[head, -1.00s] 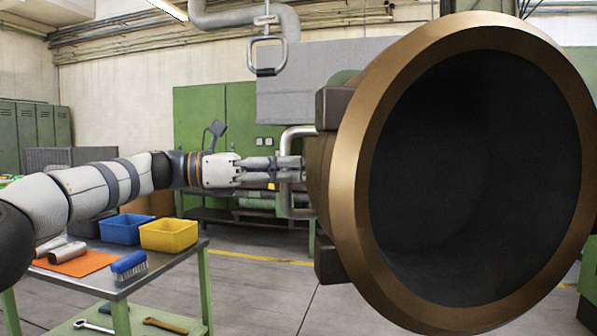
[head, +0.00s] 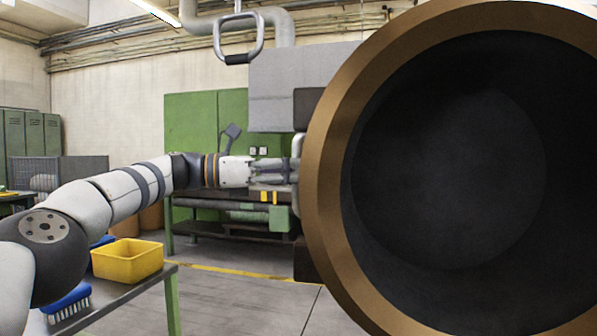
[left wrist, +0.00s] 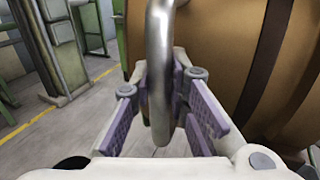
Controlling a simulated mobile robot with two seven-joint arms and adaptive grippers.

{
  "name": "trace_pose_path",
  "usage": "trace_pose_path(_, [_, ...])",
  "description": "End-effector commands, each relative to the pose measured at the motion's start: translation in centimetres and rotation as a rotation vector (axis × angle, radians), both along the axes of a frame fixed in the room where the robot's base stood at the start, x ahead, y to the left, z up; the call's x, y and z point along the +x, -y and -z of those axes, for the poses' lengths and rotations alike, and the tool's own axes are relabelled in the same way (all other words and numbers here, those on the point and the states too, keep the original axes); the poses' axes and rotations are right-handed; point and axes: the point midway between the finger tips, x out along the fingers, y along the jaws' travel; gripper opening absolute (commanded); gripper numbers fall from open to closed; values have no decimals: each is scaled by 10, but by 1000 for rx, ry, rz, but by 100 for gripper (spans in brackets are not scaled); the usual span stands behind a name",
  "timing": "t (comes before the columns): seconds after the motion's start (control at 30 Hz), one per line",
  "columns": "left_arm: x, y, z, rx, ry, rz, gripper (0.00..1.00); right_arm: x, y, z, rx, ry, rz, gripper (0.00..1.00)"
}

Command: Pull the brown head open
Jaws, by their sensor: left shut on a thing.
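The brown head (head: 335,130) is a large round hollow piece with a bronze rim and dark inside, filling the right of the head view. Its brown outer side (left wrist: 225,50) shows in the left wrist view. A grey metal bar handle (left wrist: 160,75) stands out from that side. My left gripper (head: 292,172) is at the left edge of the head, its fingertips partly hidden by the rim. In the left wrist view its purple-padded fingers (left wrist: 160,95) are shut around the handle. My right gripper is not in view.
A metal cart (head: 150,288) at lower left carries a yellow bin (head: 128,262) and a blue brush (head: 68,300). A hanging grey hook handle (head: 238,40) is above. A green workbench (head: 215,130) stands behind. Grey floor (head: 235,295) is open between cart and head.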

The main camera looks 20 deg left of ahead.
Motion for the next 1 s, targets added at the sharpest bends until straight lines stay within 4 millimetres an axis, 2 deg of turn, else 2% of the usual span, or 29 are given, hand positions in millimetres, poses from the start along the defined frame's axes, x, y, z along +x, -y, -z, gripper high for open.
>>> trace_pose_path(0.27, [1, 0, 3, 5, -5, 0, 0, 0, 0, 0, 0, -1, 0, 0])
trace_pose_path(0.3, [1, 0, 3, 5, -5, 1, 18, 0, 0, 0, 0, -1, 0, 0])
trace_pose_path(0.4, [0, 0, 3, 4, -4, 1, 36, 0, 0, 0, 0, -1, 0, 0])
trace_pose_path(0.73, [-2, -4, 1, 2, -1, 0, 36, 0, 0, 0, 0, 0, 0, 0])
trace_pose_path(0.87, [-14, -29, 0, 0, 0, -3, 36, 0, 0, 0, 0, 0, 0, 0])
trace_pose_path(1.0, [-31, -63, 0, 1, 0, -3, 36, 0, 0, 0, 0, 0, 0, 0])
